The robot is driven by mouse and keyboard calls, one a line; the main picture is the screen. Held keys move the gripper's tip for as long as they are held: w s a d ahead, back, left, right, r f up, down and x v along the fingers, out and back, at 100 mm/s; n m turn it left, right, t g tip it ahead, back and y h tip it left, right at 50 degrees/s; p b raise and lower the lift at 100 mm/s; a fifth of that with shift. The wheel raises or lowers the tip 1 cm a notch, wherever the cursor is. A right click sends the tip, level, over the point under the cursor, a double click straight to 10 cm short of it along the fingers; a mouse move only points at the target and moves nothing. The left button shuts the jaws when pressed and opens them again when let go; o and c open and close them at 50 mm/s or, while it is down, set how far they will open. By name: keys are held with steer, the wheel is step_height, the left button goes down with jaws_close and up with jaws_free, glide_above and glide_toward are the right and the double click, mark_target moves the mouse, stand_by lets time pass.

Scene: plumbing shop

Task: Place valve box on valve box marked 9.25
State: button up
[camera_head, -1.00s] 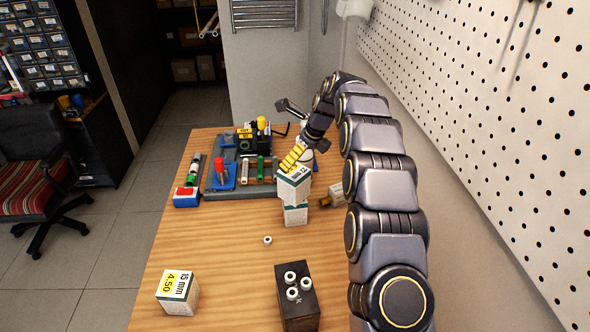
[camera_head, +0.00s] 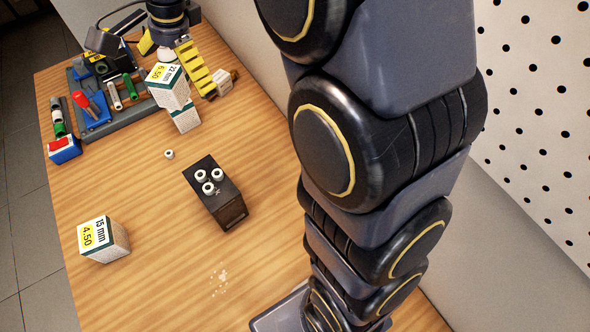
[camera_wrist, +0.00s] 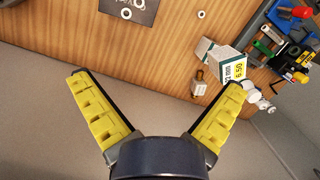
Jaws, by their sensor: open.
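A white and green valve box marked 22 mm 6.50 (camera_head: 167,88) sits, turned a little, on top of another white and green box (camera_head: 186,118); the lower box's price is not visible. Both show in the wrist view, the marked box (camera_wrist: 227,64) near my right-hand finger and the other box (camera_wrist: 203,46) behind it. A valve box marked 15 mm 4.50 (camera_head: 104,240) stands alone at the front left. My gripper (camera_head: 173,54) is open, with yellow fingers just behind the stack; in the wrist view its spread fingers (camera_wrist: 157,86) hold nothing. No 9.25 marking is readable.
A dark block with three white rings (camera_head: 211,190) stands mid-table, with a loose ring (camera_head: 169,154) near it. A grey tray with tools and fittings (camera_head: 125,122) lies at the back left. A small brass and white piece (camera_head: 224,81) lies right of the stack.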

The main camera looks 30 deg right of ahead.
steer(key=s+d+f+n+g+h, duration=0.1)
steer(key=s+n, duration=0.5)
steer(key=s, duration=0.7)
steer(key=s+d+f+n+g+h, duration=0.1)
steer(key=s+d+n, duration=0.2)
steer(key=s+n, duration=0.4)
steer(key=s, duration=0.6)
steer(key=shift+s+f, duration=0.25)
steer(key=shift+s, duration=0.1)
steer(key=shift+n, duration=0.3)
